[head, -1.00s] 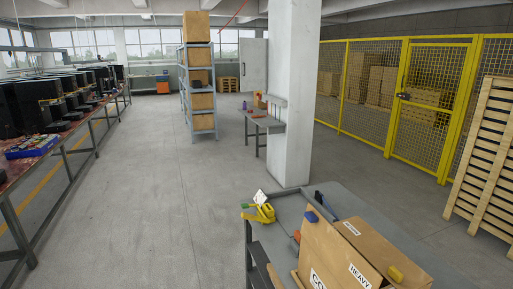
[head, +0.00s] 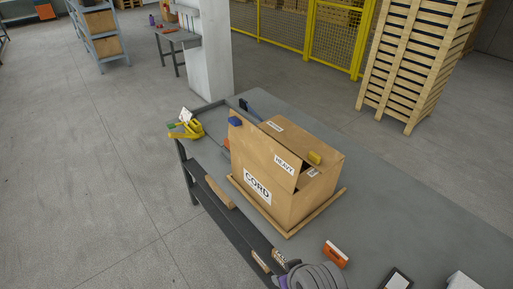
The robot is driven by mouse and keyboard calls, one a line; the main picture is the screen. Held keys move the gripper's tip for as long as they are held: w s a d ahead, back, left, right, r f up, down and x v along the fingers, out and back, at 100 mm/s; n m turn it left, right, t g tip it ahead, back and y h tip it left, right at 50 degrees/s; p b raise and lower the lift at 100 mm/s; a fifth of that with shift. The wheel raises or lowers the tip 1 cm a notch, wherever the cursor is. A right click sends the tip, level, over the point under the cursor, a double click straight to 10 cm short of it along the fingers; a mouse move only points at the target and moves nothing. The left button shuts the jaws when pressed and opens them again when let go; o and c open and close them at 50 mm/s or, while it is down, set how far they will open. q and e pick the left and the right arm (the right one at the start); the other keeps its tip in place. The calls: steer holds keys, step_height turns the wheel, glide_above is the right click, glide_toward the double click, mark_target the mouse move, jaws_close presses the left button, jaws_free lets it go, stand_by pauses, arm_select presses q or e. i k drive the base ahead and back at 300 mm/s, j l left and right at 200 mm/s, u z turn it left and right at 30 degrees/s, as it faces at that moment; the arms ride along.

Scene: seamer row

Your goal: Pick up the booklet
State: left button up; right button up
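I cannot make out for certain which thing is the booklet.
A cardboard carton (head: 265,185) marked CORD and HEAVY stands on the bench on a wooden base. A yellow tape dispenser (head: 190,129) sits at the far left corner. An orange-and-white item (head: 335,254) lies in front. Slatted wooden pallets (head: 415,60) stand behind. Open floor lies left.

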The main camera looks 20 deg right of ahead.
mark_target(329, 249)
steer(key=z, duration=1.75)
steer(key=i, duration=0.3)
